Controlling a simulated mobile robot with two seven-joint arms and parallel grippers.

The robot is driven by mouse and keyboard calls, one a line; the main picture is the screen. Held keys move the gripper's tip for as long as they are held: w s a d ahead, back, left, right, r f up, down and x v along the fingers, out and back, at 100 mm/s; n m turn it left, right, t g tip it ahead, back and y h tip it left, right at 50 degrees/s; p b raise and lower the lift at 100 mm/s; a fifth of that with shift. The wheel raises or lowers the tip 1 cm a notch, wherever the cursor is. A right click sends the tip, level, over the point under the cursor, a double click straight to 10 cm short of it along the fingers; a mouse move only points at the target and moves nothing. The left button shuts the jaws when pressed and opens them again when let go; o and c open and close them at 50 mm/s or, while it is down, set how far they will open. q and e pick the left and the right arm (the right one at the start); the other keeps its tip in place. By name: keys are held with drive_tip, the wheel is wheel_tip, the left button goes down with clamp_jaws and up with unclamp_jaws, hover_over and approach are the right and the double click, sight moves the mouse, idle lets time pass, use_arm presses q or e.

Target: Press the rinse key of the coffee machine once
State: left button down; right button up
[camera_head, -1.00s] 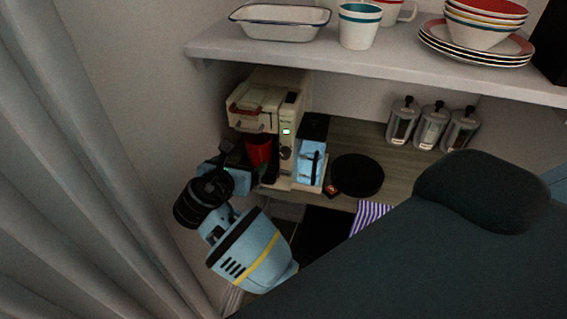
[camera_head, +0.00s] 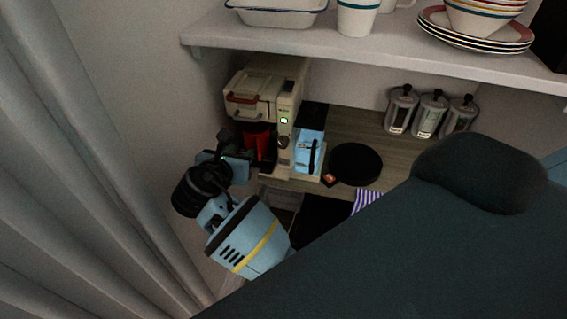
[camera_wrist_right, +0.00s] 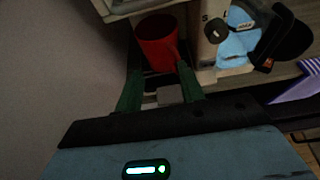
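The cream coffee machine (camera_head: 260,88) stands at the left end of the counter under the shelf. Its front has a small display lit green (camera_head: 284,121) and a dark round knob (camera_head: 283,142). The knob also shows in the right wrist view (camera_wrist_right: 215,31), with the letters S and L near it. I cannot pick out the rinse key. A red cup (camera_head: 258,141) sits under the machine's spout. My right gripper (camera_head: 236,142) is in front of the machine's lower left. In the right wrist view its fingers (camera_wrist_right: 158,70) are apart, with the red cup (camera_wrist_right: 156,38) beyond them. My left gripper is not in view.
A blue container (camera_head: 309,150) stands right of the machine, beside a black round disc (camera_head: 355,163). Several canisters (camera_head: 430,112) stand at the back right. A shelf (camera_head: 350,52) with dishes overhangs the counter. A grey curtain (camera_head: 90,160) hangs at the left.

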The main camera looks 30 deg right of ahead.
clamp_jaws()
idle(1.1)
